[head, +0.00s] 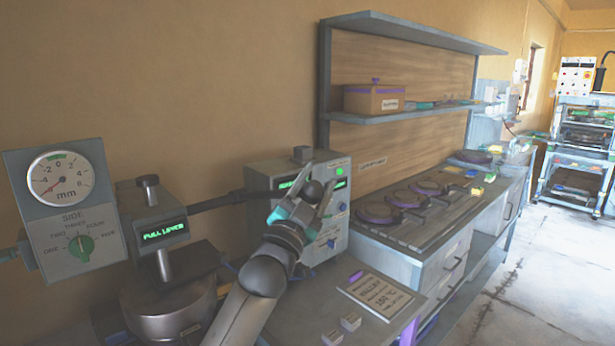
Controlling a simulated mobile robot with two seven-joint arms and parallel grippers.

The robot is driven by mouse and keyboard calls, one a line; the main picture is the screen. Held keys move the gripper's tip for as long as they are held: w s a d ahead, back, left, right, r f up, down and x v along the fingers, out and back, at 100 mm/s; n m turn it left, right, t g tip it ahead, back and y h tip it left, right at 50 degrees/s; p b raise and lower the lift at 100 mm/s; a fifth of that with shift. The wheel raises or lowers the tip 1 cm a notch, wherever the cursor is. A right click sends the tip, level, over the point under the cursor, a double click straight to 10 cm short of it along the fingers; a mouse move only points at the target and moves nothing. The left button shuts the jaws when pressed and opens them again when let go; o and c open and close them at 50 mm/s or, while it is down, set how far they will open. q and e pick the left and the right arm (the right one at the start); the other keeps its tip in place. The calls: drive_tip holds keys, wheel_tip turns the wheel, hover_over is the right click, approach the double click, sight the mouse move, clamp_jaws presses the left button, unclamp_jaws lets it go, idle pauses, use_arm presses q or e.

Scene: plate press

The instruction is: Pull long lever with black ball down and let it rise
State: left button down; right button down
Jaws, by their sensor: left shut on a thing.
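The press head (150,212) stands at the left with a green lit display that reads "PULL LEVER". The long dark lever (222,201) runs from the press head to the right, close to level. Its black ball (312,191) is at the far end, between the fingers of my left gripper (312,200). The gripper is shut on the ball, and its fingers partly hide it. My left arm reaches up from the bottom of the picture. My right gripper is not in view.
A grey control box (342,221) with a green display and buttons stands just behind my gripper. A dial gauge (60,179) is at the left. A label sheet (376,295) and small blocks lie on the near bench. A workbench (405,250) with round plates extends right.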

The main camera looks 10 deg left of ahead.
use_arm(q)
drive_tip(key=shift+s+d+f+m+h+b, duration=0.2)
drive_tip(key=shift+f+m+h+b, duration=0.15)
drive_tip(key=shift+f+m+b, duration=0.45)
drive_tip(key=shift+s+d+f+m+h+b, duration=0.15)
drive_tip(key=shift+d+f+m+h+b, duration=0.2)
drive_tip(key=shift+f+b, duration=0.5)
drive_tip(key=shift+s+d+f+m+h+b, duration=0.15)
drive_tip(key=shift+f+m+h+b, duration=0.4)
drive_tip(key=shift+f, duration=0.6)
drive_tip(key=shift+a+r, duration=0.1)
drive_tip(key=shift+c, duration=1.4)
unclamp_jaws()
drive_tip(key=v, duration=1.5)
drive_tip(key=shift+f, duration=0.25)
drive_tip(key=shift+f, duration=0.15)
